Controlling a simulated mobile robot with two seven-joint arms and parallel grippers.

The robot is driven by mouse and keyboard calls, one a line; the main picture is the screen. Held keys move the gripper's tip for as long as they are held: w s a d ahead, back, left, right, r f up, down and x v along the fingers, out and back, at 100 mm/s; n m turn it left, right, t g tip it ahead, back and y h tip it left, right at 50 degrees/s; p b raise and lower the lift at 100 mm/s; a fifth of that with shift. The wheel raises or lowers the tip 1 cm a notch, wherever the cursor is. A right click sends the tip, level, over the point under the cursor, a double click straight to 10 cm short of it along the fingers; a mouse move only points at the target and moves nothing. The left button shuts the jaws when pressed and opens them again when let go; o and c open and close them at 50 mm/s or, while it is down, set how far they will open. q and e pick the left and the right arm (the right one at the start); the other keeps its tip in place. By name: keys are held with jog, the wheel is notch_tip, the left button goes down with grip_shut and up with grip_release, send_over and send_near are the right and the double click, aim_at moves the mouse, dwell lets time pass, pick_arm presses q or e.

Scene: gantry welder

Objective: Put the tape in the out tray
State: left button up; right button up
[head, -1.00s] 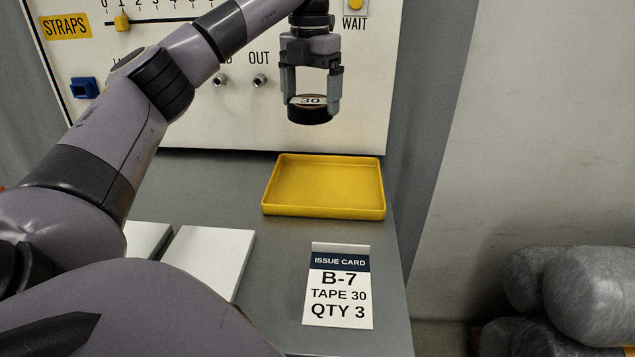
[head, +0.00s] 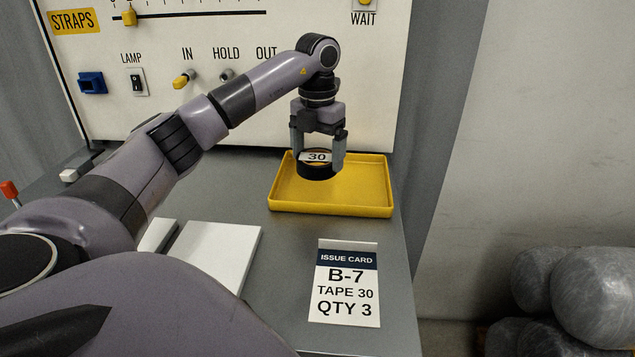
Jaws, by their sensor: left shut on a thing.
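The tape (head: 316,171) is a dark roll with a white label reading 30. My left gripper (head: 318,162) is shut on it, with a finger on each side, and points down. The yellow tray (head: 365,205) lies on the grey bench below the panel. The tape shows over the left half of the tray, within its rim outline. I cannot tell whether the tape touches the tray floor. My right gripper is not in view.
An issue card (head: 345,285) reading B-7, TAPE 30, QTY 3 stands in front of the tray. White blocks (head: 215,255) lie to its left. The panel (head: 220,120) with switches rises behind. Grey wrapped bundles (head: 590,285) lie right of the bench.

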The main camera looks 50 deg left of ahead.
aim_at(317, 157)
pick_arm(q)
jog(key=shift+f, duration=3.6)
jog(key=shift+f, duration=0.1)
jog(key=o, duration=0.8)
notch_tip(317, 157, up, 12)
jog(key=shift+r, duration=0.15)
jog(key=shift+s, duration=0.1)
